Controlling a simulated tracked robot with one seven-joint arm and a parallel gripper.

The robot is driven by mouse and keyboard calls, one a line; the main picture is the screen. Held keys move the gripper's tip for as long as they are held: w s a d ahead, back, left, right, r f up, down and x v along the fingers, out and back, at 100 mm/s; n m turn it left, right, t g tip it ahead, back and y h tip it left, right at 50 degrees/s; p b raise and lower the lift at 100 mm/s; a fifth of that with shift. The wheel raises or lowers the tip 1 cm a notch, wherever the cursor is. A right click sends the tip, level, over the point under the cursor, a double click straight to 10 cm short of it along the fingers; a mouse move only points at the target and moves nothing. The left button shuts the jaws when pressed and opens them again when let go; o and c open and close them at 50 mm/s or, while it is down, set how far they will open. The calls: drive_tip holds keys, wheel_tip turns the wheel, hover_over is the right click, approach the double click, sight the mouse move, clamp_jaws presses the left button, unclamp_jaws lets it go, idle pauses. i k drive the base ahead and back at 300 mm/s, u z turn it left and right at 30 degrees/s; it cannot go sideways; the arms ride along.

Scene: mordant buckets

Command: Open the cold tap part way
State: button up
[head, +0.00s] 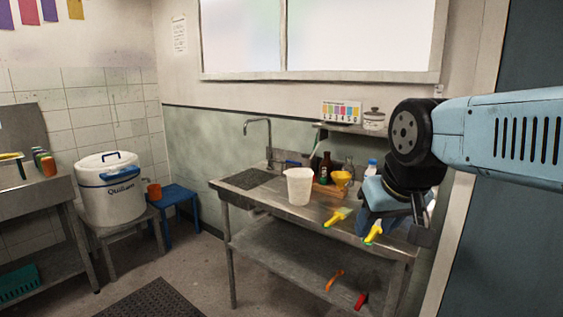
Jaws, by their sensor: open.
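A grey metal tap (269,141) with a tall curved spout stands at the back of the steel sink bench (248,205). Small dark and blue parts show low beside its base, too small to tell how the handles are turned. No water stream can be made out. My gripper (357,224) has yellow fingertips spread apart, with nothing between them. It hangs over the right front part of the bench, well to the right of the tap and apart from it.
A white bucket-like jug (299,186) stands on the bench between tap and gripper. Behind it are a brown bottle (326,168) and a yellow funnel (342,178). A shelf (345,129) is above. A white boiler (107,190) and a blue stool (172,198) are at left.

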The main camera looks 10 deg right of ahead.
sight(284, 160)
drive_tip(key=z, duration=0.05)
drive_tip(key=k, duration=0.45)
drive_tip(key=u, duration=0.75)
drive_tip(key=i, duration=1.4)
drive_tip(key=z, duration=0.5)
